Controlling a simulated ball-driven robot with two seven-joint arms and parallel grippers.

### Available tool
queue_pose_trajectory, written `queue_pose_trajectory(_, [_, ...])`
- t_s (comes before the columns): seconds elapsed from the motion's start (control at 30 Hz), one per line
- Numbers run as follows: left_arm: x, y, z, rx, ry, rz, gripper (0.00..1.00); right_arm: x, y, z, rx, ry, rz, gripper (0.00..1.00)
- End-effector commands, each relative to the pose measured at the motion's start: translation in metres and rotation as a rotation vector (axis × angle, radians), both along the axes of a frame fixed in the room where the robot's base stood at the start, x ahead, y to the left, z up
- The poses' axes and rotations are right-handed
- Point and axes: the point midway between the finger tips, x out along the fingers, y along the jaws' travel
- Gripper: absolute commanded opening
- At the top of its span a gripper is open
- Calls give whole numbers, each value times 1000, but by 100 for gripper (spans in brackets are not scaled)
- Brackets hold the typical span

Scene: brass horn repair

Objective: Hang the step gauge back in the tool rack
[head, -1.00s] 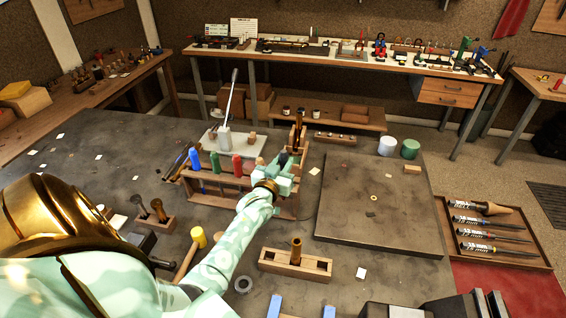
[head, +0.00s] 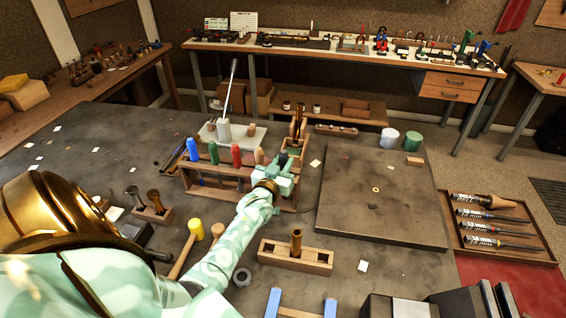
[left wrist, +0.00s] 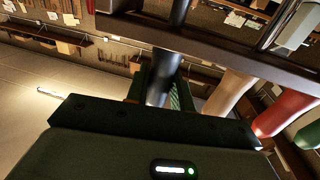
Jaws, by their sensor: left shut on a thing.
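The wooden tool rack (head: 222,186) stands mid-table with blue, green, red and tan handles in a row. My left gripper (head: 284,176) is at the rack's right end, shut on a dark handle, which I take to be the step gauge (head: 283,159). In the left wrist view the gauge's dark grey cylinder (left wrist: 161,84) stands between my green fingers, by the rack's wooden bar (left wrist: 215,48). Its lower end is hidden, so I cannot tell whether it is seated. Tan and red handles are beside it. My right gripper is not in view.
A wooden block with a brass piece (head: 296,256) is in front of the rack. A yellow-headed mallet (head: 196,229) lies to the left. A dark flat plate (head: 380,200) is to the right. A grey stand with a lever (head: 224,130) is behind the rack.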

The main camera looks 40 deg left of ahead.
Motion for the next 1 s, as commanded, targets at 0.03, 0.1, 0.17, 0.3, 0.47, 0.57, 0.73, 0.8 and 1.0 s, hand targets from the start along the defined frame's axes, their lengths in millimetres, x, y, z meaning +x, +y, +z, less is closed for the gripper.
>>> queue_pose_trajectory(0.03, [0,0,-3,0,-1,0,0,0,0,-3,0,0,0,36])
queue_pose_trajectory(0.1, [0,0,-2,1,-2,0,35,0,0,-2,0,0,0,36])
queue_pose_trajectory(0.17, [0,0,-1,1,-2,0,49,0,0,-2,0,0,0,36])
queue_pose_trajectory(0.3, [0,0,-1,0,-1,0,49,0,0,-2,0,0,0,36])
queue_pose_trajectory(0.47, [-2,-1,-2,0,1,0,49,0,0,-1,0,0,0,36])
queue_pose_trajectory(0.57, [-10,-4,-2,0,1,0,49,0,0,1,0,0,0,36])
queue_pose_trajectory(0.73, [-45,-16,-2,-1,2,0,49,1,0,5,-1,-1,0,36])
queue_pose_trajectory(0.8, [-64,-23,-2,-2,2,0,49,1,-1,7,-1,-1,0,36])
queue_pose_trajectory(1.0, [-114,-41,-3,0,1,1,49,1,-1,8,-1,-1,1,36])
